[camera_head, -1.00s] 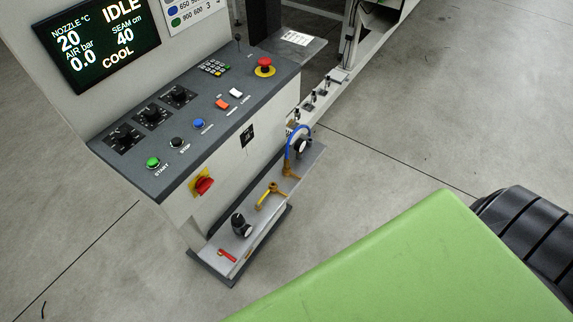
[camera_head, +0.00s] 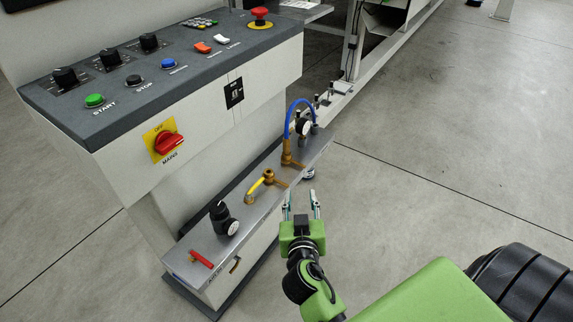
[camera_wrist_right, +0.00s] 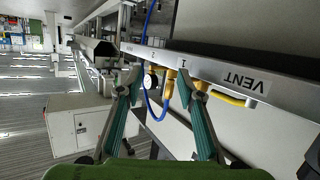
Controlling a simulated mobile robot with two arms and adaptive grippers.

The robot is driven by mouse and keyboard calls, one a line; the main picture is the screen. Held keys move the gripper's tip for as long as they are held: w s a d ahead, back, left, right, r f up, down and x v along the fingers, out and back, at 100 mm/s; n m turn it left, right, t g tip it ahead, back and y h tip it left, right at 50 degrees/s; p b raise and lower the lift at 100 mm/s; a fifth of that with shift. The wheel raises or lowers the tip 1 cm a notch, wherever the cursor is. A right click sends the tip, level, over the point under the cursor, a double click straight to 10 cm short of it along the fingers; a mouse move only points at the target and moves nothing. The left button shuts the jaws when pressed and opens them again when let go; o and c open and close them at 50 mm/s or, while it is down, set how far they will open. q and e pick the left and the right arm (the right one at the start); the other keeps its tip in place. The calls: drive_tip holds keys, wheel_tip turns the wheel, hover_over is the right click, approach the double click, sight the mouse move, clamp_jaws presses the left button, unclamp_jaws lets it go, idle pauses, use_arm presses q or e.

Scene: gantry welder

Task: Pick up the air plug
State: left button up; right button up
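A blue hose (camera_head: 291,114) loops from beside a round gauge (camera_head: 304,127) down to a brass fitting (camera_head: 290,160) on the grey shelf. Which end is the air plug I cannot tell for sure. My right gripper (camera_head: 301,204) is open and empty, in front of the shelf, below and apart from the brass fitting. In the right wrist view the blue hose (camera_wrist_right: 148,103), the gauge (camera_wrist_right: 150,81) and a brass fitting (camera_wrist_right: 171,82) show between and beyond the spread fingers (camera_wrist_right: 158,82). My left gripper is not in view.
The shelf (camera_head: 262,212) also carries a yellow-handled valve (camera_head: 261,184), a black regulator with a gauge (camera_head: 221,218) and a red lever (camera_head: 201,259). The control panel (camera_head: 150,85) with the red mains switch (camera_head: 169,143) overhangs it. Open floor (camera_head: 430,185) lies to the right.

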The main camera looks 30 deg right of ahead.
wheel_tip(320, 180, up, 2)
drive_tip(key=r+t, duration=0.1)
drive_tip(key=t+p, duration=0.1)
drive_tip(key=t, duration=0.1)
approach(287, 146)
drive_tip(key=shift+h, duration=0.3)
drive_tip(key=x, duration=0.5)
drive_tip(key=shift+w+f, duration=0.2)
drive_tip(key=shift+p+x, duration=0.65)
drive_tip(key=shift+x, duration=2.25)
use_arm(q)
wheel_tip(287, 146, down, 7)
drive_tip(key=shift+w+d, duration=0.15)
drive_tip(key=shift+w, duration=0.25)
use_arm(e)
drive_tip(key=shift+a+r, duration=0.1)
clamp_jaws()
